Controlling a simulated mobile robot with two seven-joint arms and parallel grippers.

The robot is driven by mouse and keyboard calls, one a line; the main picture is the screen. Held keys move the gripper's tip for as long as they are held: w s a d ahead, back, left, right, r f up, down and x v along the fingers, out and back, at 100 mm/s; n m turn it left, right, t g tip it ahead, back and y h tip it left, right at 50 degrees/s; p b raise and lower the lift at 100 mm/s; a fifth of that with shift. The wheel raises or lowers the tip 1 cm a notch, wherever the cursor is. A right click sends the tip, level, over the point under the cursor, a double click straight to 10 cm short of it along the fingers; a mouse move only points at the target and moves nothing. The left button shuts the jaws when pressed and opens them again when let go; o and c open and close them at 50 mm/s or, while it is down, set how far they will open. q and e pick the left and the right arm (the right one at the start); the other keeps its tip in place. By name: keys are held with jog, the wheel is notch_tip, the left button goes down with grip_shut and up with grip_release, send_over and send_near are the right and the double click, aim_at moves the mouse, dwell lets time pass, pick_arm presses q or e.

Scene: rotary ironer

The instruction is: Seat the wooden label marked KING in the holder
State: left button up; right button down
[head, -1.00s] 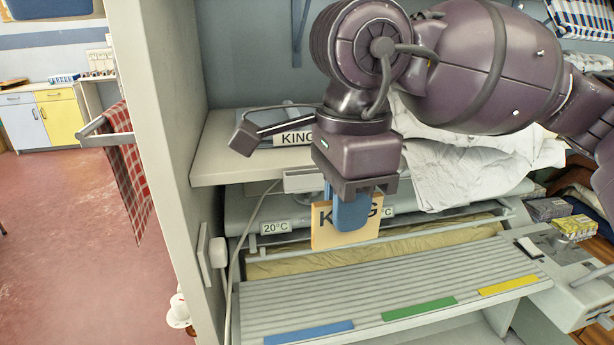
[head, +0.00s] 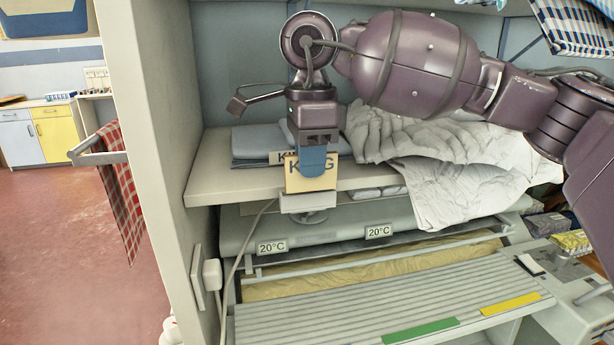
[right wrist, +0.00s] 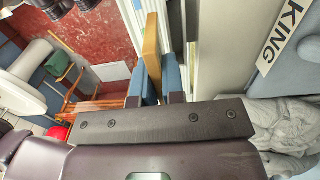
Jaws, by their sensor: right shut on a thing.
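The wooden label marked KING (head: 310,187) is a small tan board, upright, its lettering facing me and partly covered by a blue finger. My right gripper (head: 313,162) is shut on it from above, at the shelf's front edge. In the right wrist view the label (right wrist: 151,50) shows edge-on between the blue fingers (right wrist: 152,84). A pale grey piece (head: 308,203), apparently the holder, is at the shelf front just below the label; whether they touch I cannot tell. My left gripper is not in view.
White crumpled cloth (head: 440,180) lies to the right. The ironer's slatted board (head: 380,300) is below, and a cabinet wall (head: 150,150) stands left.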

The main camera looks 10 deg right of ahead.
jog(key=shift+w, duration=1.05)
jog(key=shift+f, duration=1.7)
jog(key=shift+f, duration=0.1)
jog(key=shift+f, duration=0.1)
jog(key=c, duration=1.2)
grip_release()
notch_tip(320, 180, up, 8)
jog(key=shift+f, duration=0.1)
